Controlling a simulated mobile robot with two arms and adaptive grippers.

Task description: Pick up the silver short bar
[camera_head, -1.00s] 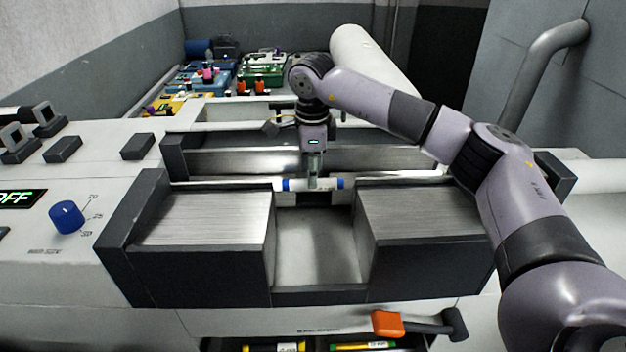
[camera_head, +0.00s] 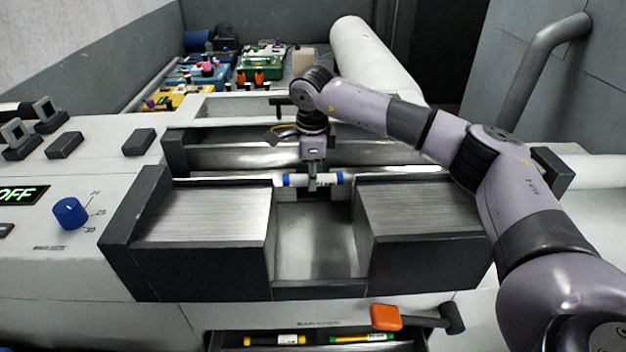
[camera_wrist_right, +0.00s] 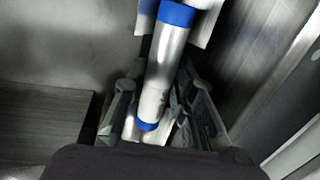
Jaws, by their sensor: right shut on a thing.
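The silver short bar (camera_head: 297,180) has blue bands near its ends. It lies level across the gap between the two dark blocks of the machine, in the middle of the head view. My right gripper (camera_head: 312,184) comes down on it from above and is shut on its middle part. In the right wrist view the bar (camera_wrist_right: 166,62) runs between the two fingers (camera_wrist_right: 158,112), one on each side. Part of the bar is hidden behind the gripper in the head view. My left gripper is not in view.
Two ridged blocks (camera_head: 205,215) (camera_head: 420,212) flank the open gap below the bar. A blue knob (camera_head: 70,212) is at the left.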

